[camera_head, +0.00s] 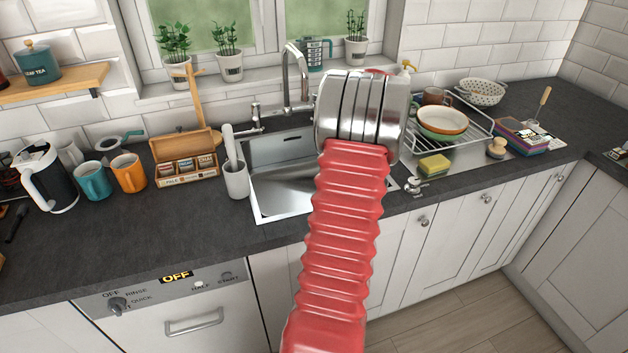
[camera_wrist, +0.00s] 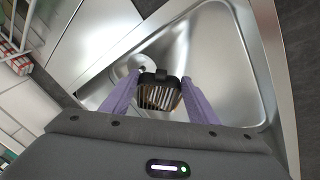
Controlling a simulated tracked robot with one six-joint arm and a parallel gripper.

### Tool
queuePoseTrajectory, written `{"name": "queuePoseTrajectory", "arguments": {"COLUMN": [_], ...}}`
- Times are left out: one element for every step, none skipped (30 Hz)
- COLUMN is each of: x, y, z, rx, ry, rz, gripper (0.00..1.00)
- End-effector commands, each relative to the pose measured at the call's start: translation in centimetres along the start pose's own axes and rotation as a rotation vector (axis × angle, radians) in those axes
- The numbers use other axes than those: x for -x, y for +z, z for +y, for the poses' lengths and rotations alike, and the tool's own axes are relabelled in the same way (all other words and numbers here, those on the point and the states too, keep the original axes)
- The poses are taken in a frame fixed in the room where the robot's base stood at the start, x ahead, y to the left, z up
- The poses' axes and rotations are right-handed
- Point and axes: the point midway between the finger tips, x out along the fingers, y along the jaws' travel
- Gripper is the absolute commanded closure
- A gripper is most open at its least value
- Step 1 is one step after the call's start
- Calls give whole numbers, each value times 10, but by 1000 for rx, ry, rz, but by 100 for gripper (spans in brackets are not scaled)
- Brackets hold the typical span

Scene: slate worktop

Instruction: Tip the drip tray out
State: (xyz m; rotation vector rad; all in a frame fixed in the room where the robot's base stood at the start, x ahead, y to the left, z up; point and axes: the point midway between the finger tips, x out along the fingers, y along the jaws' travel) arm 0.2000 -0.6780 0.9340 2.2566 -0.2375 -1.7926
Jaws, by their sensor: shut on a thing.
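In the wrist view, the drip tray (camera_wrist: 158,95) is small and dark with pale slats and a black tab. It sits between the two purple fingers of my gripper (camera_wrist: 159,79), which is shut on it. The steel sink (camera_wrist: 215,50) lies below the tray, with its round drain at left. I cannot tell how far the tray is tilted or whether it holds liquid. In the head view, my red-sleeved arm covers the right part of the sink (camera_head: 275,180), and the gripper and tray are hidden behind it.
A faucet (camera_head: 290,75) rises behind the sink. A white utensil cup (camera_head: 235,180) stands at its left edge, near a wooden tea box (camera_head: 185,165). A dish rack (camera_head: 430,135) and a yellow sponge (camera_head: 433,165) are on the right.

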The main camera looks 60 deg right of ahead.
Motion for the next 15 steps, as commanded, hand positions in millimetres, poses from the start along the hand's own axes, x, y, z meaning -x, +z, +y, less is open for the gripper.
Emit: {"name": "queuePoseTrajectory", "arguments": {"x": [0, 0, 0, 0, 1, 1, 1, 2, 2, 2, 3, 3, 3, 3, 4], "y": [-1, -1, -1, -1, -2, -2, -2, -2, -3, -3, -3, -4, -4, -4, -5], "z": [-1, -1, -2, -2, -2, -3, -3, -3, -3, -4, -4, -4, -5, -5, -6], "rx": [3, 4, 5, 6, 7, 8, 9, 10, 11, 12, 13, 15, 16, 17, 18], "ry": [4, 6, 10, 13, 16, 19, 22, 24, 28, 31, 34, 37, 39, 41, 45], "rz": [-2, -4, -6, -8, -10, -12, -14, -16, -18, -20, -22, -24, -25, -27, -29], "gripper": [78, 78, 78, 78, 78, 78, 78, 78, 78, 78, 78, 78, 78, 78, 78]}}
